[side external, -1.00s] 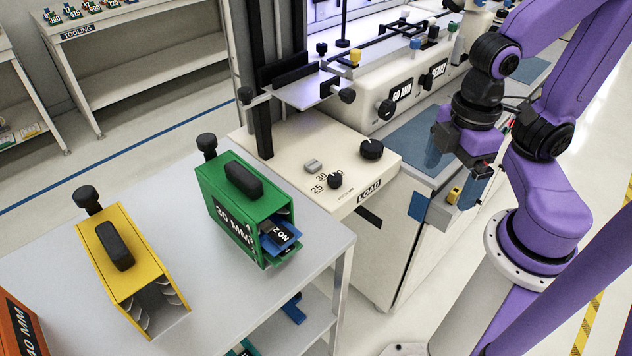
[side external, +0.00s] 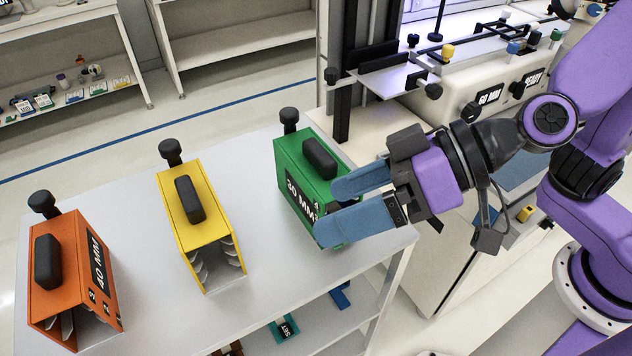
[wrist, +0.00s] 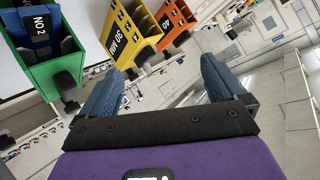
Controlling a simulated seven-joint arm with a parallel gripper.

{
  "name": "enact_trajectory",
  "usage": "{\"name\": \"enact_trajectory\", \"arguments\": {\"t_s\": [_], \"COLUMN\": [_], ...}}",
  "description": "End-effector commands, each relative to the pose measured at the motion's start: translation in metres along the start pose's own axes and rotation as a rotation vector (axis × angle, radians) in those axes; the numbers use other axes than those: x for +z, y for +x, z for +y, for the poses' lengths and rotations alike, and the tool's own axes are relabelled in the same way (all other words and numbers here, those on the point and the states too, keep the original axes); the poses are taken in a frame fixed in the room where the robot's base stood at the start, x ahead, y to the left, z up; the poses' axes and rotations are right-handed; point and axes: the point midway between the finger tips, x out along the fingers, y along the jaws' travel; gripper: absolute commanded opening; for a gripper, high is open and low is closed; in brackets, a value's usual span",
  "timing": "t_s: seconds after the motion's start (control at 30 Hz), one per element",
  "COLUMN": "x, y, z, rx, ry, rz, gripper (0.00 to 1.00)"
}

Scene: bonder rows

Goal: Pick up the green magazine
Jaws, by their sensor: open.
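The green magazine (side external: 293,158) stands on the grey table near its right end, with a black handle (side external: 319,157) on top and a black knob at its back. Its white-on-black label is partly hidden by my fingers. In the wrist view the green magazine (wrist: 35,74) is at the upper left, with a blue piece marked NO 2 (wrist: 38,28) inside. My gripper (side external: 335,210) is open and empty, its two blue fingers pointing left in front of the magazine's right side in the side view. In the wrist view the magazine lies outside the gap between the fingers; contact cannot be told.
A yellow magazine (side external: 211,226) stands left of the green one, and an orange magazine (side external: 58,300) farther left. The bonder machine (side external: 455,85) is behind at the right. The table surface (side external: 150,285) between the magazines is clear. Blue and green pieces lie on the lower shelf.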

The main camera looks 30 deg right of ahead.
Motion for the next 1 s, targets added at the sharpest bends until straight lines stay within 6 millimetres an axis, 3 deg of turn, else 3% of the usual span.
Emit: {"name": "enact_trajectory", "arguments": {"t_s": [0.1,0.23,0.53,0.77,1.0], "x": [-0.013,-0.016,0.007,0.015,0.007], "y": [0.013,0.016,-0.016,-0.029,-0.006], "z": [0.001,0.011,0.032,0.04,0.072], "rx": [0.133,0.331,0.788,0.91,0.916], "ry": [0.056,0.1,0.09,0.072,0.074], "rz": [0.107,0.194,0.252,0.246,0.246], "gripper": [0.97,0.97,0.97,0.97,0.97]}}
